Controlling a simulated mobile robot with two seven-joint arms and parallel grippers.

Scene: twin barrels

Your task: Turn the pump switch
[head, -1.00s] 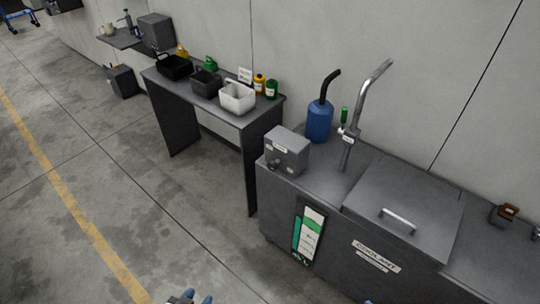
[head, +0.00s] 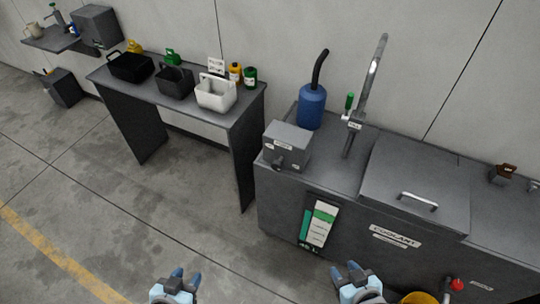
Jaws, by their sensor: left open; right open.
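A grey pump box (head: 287,146) with a small label stands on the left end of the coolant tank's top. A dark rotary switch knob (head: 279,162) sits low on its front face; its exact setting is too small to tell. My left gripper (head: 174,275) is open and empty at the bottom of the head view, below and left of the box. My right gripper (head: 350,270) is open and empty at the bottom, in front of the tank. Neither gripper touches the box.
The grey coolant tank (head: 285,207) has a lid with a handle (head: 418,200), a tap pipe (head: 372,85) and a blue jug (head: 311,105) on top. A yellow container (head: 420,298) shows at the bottom right. A table with bins (head: 216,92) stands left. The floor before it is clear.

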